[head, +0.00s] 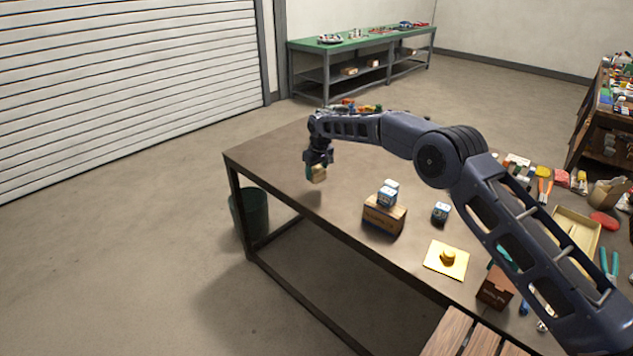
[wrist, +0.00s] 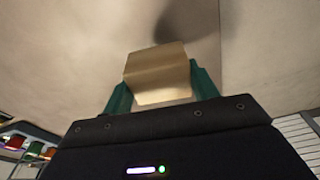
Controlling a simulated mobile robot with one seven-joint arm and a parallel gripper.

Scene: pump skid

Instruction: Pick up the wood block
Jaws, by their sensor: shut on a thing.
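The wood block (head: 318,174) is a small tan block at the left front edge of the brown table in the head view. My gripper (head: 317,168) points down there and is shut on it. In the wrist view the wood block (wrist: 158,75) sits between the two green fingers (wrist: 160,88) of my gripper, with its pale tan face showing. I cannot tell from these views exactly how high it is above the table top.
On the table (head: 270,150) stand a cardboard box (head: 384,215) with blue-white cubes (head: 388,196) on it, another such cube (head: 440,212), and a yellow plate with a knob (head: 447,258). Tools and a tray (head: 575,235) crowd the right. A dark bin (head: 250,213) stands at the table's left.

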